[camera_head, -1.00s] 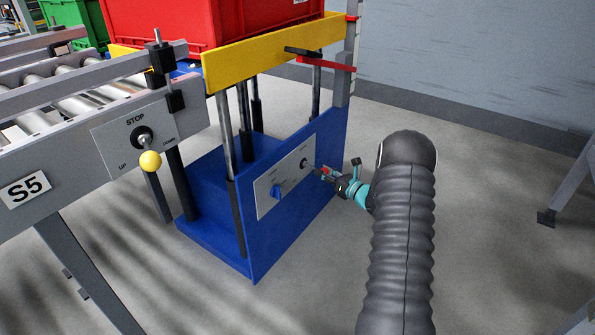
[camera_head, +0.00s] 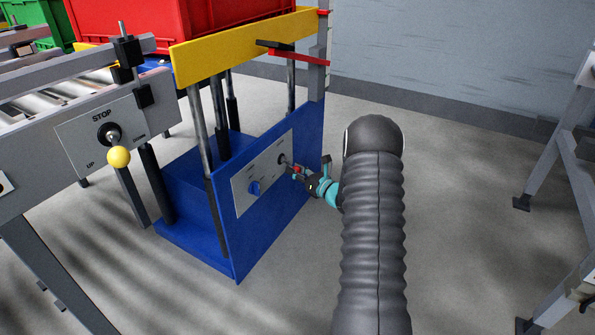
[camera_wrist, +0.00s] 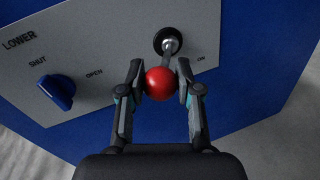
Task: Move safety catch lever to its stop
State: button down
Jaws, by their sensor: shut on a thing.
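A lever with a red ball knob (camera_wrist: 160,83) sticks out on a short metal rod from a black round pivot (camera_wrist: 168,40) on a grey plate. An "ON" label is to the right of the rod in the wrist view. The frames do not show whether this is the safety catch lever. My gripper (camera_wrist: 160,84) has a finger on each side of the red knob and is shut on it. In the head view my gripper (camera_head: 299,172) is at the right end of the plate (camera_head: 262,180) on the blue lift side, and the knob is small there.
A blue knob (camera_wrist: 56,90) marked SHUT and OPEN is left of the lever. A yellow-ball lever (camera_head: 119,157) is on the conveyor at left. A red bar (camera_head: 297,59) with a black handle is above, by the yellow rail (camera_head: 240,45). Open floor (camera_head: 450,230) lies right.

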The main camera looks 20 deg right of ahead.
jog(key=shift+a, duration=0.1)
jog(key=c, duration=0.8)
grip_release()
jog(key=shift+s, duration=0.1)
jog(key=shift+s+d, duration=0.25)
jog(key=v, duration=1.1)
jog(key=shift+s, duration=0.1)
